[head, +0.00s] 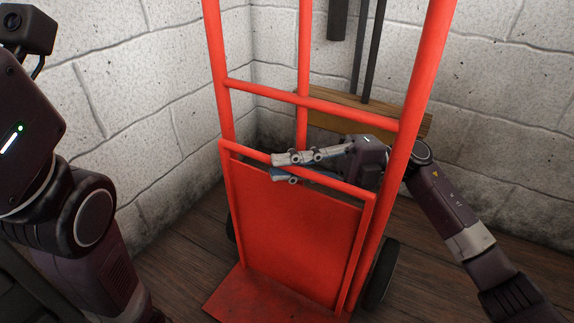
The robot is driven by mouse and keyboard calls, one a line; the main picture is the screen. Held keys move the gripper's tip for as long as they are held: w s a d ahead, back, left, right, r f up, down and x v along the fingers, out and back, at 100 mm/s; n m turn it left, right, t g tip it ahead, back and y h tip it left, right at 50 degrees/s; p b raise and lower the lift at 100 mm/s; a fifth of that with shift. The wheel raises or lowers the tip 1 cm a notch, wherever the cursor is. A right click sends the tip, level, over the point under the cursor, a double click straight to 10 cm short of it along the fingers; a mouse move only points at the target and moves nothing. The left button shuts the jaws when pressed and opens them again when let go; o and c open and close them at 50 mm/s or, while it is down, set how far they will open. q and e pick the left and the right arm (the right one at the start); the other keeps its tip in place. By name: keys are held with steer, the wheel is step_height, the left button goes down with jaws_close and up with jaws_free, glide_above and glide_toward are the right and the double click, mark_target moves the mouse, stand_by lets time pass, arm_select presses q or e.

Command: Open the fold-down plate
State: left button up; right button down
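A red hand truck (413,95) stands upright in the corner. Its fold-down plate (295,232), a red panel in a tubular frame, is folded up against the lower part of the truck. My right gripper (277,168) reaches in from the right, past the truck's right post, to the top bar of the plate's frame. One finger lies above the bar and the other shows below it. Whether they press on the bar cannot be told. My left arm is at the left edge, and its gripper is not in view.
Pale block walls (150,80) meet behind the truck. Dark rods and a wooden board (345,122) are against the wall behind it. A black wheel (380,275) is at the lower right. The wooden floor (185,240) left of the truck is clear.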

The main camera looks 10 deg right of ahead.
steer(key=shift+n+h, duration=0.5)
steer(key=shift+n, duration=0.1)
steer(key=s+a+p, duration=0.2)
steer(key=s, duration=0.1)
steer(key=s+a+p, duration=0.1)
steer(key=shift+s+a+f+p, duration=0.1)
steer(key=shift+s+f+p, duration=0.15)
steer(key=shift+f+p, duration=0.15)
steer(key=c, duration=2.2)
jaws_free()
steer(key=shift+c, duration=0.2)
steer(key=shift+r, duration=0.1)
